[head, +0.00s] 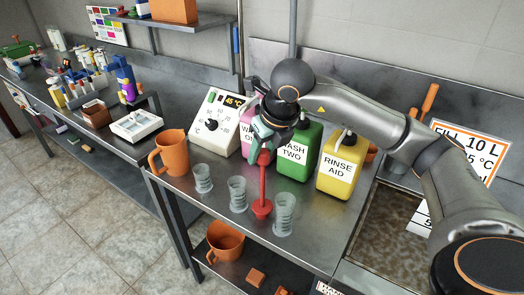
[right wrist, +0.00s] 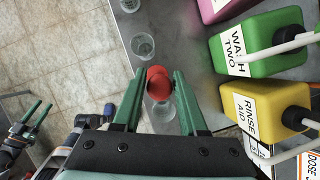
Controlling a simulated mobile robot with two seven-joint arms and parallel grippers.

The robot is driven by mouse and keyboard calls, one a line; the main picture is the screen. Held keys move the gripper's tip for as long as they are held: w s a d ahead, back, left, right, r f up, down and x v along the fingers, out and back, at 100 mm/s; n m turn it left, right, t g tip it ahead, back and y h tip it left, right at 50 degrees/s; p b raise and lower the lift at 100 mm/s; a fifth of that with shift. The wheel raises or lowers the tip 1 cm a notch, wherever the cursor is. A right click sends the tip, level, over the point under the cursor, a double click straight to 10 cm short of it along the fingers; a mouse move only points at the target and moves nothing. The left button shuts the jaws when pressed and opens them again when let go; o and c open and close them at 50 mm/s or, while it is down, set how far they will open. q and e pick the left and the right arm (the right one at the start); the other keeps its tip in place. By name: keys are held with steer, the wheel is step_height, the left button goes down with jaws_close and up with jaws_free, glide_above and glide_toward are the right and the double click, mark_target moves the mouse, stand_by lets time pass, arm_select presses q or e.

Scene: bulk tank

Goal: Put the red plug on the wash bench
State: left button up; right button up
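The red plug (head: 263,187) is upright over the front part of the steel wash bench (head: 190,200), with a wide round foot at the bottom and a thin stem. In the head view its foot shows between two clear beakers; I cannot tell whether it touches the bench. My right gripper (head: 266,142) comes down from above and is closed around the plug's top. In the right wrist view the plug (right wrist: 158,84) sits between the green fingertips of that gripper. My left gripper (right wrist: 36,115) shows only in the right wrist view, open and empty, away from the bench.
Clear beakers (head: 203,178) (head: 238,195) (head: 285,215) line the front of the bench. An orange jug (head: 168,155), a dial box (head: 214,128), and pink, green (head: 300,155) and yellow (head: 341,170) bottles stand behind. A sink (head: 385,235) is at right.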

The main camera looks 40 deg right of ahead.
steer(key=o, duration=0.3)
steer(key=shift+o, duration=0.2)
